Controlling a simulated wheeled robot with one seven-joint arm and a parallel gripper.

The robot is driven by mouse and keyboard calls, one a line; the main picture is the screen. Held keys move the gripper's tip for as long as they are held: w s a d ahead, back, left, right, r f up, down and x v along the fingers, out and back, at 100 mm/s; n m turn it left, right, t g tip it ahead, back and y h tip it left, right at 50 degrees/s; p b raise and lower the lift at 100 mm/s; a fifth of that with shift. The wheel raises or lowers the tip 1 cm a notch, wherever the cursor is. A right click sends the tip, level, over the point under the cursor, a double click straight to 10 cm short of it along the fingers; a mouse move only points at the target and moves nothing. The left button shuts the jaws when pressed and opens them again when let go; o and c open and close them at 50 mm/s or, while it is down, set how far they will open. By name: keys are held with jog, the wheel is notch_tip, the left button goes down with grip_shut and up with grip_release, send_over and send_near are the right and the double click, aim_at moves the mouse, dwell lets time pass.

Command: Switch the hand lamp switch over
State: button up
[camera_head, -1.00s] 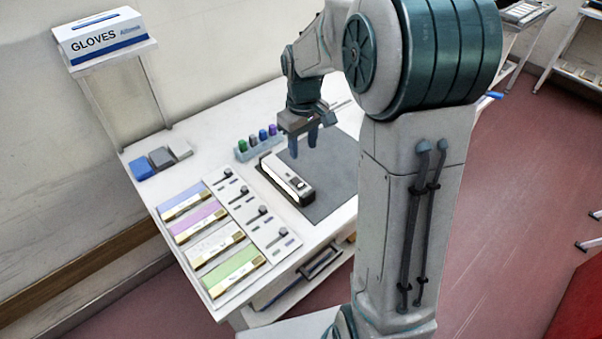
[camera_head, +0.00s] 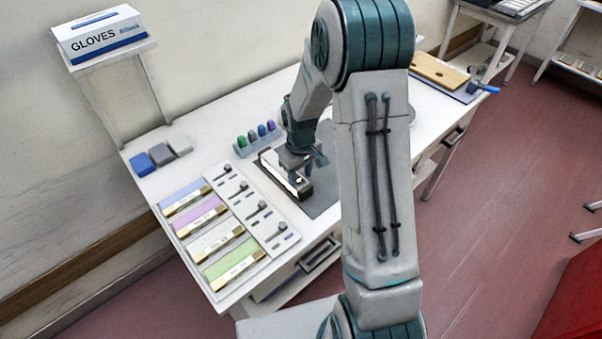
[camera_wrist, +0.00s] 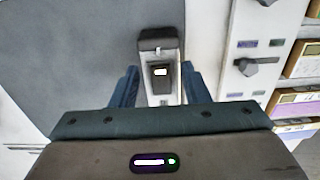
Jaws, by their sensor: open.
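The hand lamp (camera_head: 272,164), a long white body with dark sides, lies on the grey mat (camera_head: 318,205). In the wrist view the lamp (camera_wrist: 158,56) runs up the middle, with a black end cap at the top. A dark switch (camera_wrist: 161,78) with a small white patch sits on its upper face; which way it is set I cannot tell. My gripper (camera_head: 305,172) is over the lamp's near end. In the wrist view my gripper (camera_wrist: 160,88) is open, one blue finger on each side of the lamp near the switch. Contact is not clear.
A wooden board (camera_head: 438,72) lies at the far right.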

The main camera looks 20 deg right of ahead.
jog(key=shift+f, duration=0.4)
jog(key=shift+c, duration=0.3)
grip_shut()
jog(key=shift+w+a+r+g+h+p, duration=0.1)
jog(key=shift+w+r+g+h+p, duration=0.2)
jog(key=shift+g, duration=0.35)
jog(key=shift+w+a+f+g+h+p, duration=0.1)
jog(key=shift+g+h+p, duration=0.3)
jog(key=shift+g, duration=0.25)
jog(key=shift+o, duration=0.3)
grip_release()
